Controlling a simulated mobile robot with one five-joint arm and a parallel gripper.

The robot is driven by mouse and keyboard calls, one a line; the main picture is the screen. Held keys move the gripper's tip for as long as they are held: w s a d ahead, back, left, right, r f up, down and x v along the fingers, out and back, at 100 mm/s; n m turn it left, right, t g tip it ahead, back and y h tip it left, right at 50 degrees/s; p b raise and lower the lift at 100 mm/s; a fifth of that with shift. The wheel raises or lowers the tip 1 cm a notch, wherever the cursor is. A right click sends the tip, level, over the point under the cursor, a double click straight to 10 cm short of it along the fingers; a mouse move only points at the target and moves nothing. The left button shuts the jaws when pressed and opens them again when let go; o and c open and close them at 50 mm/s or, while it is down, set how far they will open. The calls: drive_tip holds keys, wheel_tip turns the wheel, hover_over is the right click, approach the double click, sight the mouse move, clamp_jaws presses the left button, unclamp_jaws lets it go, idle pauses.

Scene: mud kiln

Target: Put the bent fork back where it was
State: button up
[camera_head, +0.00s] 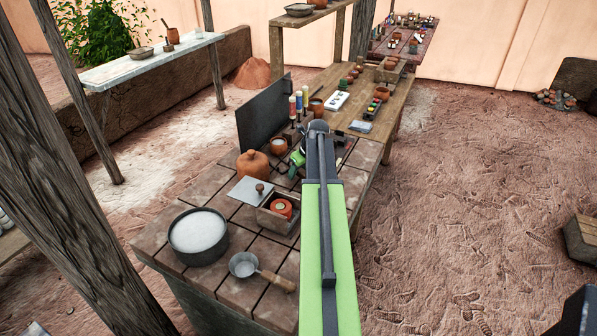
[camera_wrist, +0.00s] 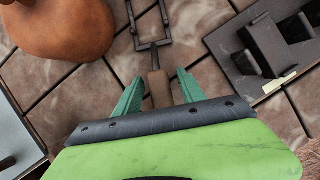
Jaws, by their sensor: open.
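The bent fork (camera_wrist: 155,52) lies on the tiled worktop in the wrist view. It has a dark metal head of squared prongs, running off the top edge, and a brown handle (camera_wrist: 159,88). My gripper (camera_wrist: 159,82) is open, with one green finger on each side of the handle and gaps showing. The handle's near end is hidden behind the gripper body. In the head view my gripper (camera_head: 296,160) is small beside the dark upright panel, and I cannot make out the fork there.
A round clay pot (camera_head: 252,165) stands left of my gripper. A dark metal block-like thing (camera_wrist: 270,45) is to the right in the wrist view. The tiled worktop also holds a box (camera_head: 278,222), a white-filled pot (camera_head: 199,238) and a ladle (camera_head: 244,265).

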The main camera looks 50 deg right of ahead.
drive_tip(key=p+v, duration=1.1)
drive_tip(key=v, duration=0.1)
drive_tip(key=shift+a+r, duration=0.1)
drive_tip(key=shift+r, duration=0.05)
drive_tip(key=shift+w, duration=0.1)
